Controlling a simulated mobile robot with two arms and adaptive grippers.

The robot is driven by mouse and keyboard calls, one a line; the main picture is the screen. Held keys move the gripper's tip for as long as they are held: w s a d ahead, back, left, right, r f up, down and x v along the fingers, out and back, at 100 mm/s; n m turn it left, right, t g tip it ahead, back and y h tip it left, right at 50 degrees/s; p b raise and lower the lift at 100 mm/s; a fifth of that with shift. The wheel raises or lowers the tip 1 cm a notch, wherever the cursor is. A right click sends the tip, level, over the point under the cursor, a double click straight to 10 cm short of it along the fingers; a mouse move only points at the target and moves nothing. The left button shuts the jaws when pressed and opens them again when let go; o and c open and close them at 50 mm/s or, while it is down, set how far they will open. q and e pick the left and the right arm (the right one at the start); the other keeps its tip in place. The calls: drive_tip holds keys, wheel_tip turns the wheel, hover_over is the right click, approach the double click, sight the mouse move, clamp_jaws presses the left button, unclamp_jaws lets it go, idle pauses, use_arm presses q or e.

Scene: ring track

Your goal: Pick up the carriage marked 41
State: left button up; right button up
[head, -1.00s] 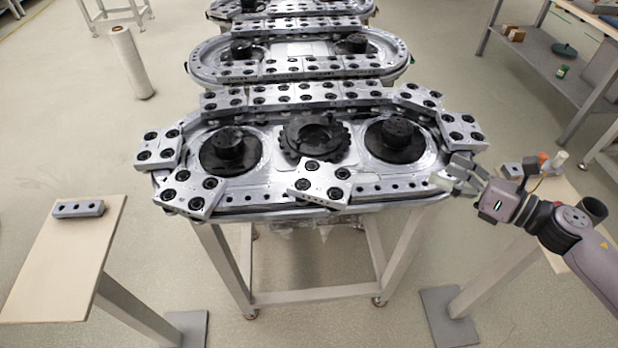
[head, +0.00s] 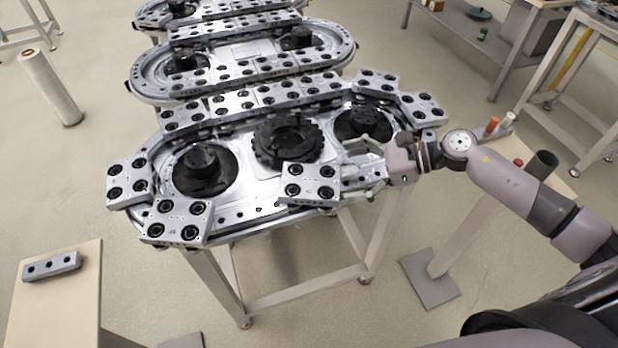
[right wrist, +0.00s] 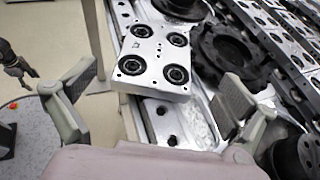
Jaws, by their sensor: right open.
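The nearest carriage (head: 308,184), a silver block with black rollers, sits tilted on the front straight of the ring track (head: 262,221). A small mark shows on its top in the right wrist view (right wrist: 155,58), but I cannot read it as 41. Other similar carriages (head: 180,221) sit around the track; their numbers are too small to read. My right gripper (head: 357,168) is open and empty, just right of the nearest carriage. In the right wrist view its fingers (right wrist: 160,97) are spread wide, with the carriage ahead between their directions, not gripped. My left gripper is not in view.
A toothed black wheel (head: 287,140) and black round hubs (head: 205,170) rise inside the track. A side table at right (head: 468,232) stands under my right arm. More ring tracks stand behind.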

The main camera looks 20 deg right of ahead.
sight(312, 180)
drive_tip(key=shift+x, duration=0.95)
drive_tip(key=shift+a+f+p, duration=0.1)
drive_tip(key=shift+a+p, duration=0.1)
drive_tip(key=shift+p, duration=0.15)
drive_tip(key=shift+w+a+p, duration=0.15)
drive_tip(key=shift+a+p, duration=0.15)
drive_tip(key=p+x, duration=0.2)
drive_tip(key=x, duration=0.1)
drive_tip(key=shift+a+f, duration=0.15)
drive_tip(key=shift+a, duration=0.15)
drive_tip(key=shift+w+a+f, duration=0.25)
drive_tip(key=shift+a+f, duration=0.05)
drive_tip(key=shift+f, duration=0.05)
drive_tip(key=c, duration=1.8)
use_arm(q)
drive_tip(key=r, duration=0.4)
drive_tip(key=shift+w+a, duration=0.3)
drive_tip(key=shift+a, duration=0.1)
use_arm(e)
drive_tip(key=shift+r, duration=0.2)
drive_tip(key=shift+c, duration=0.4)
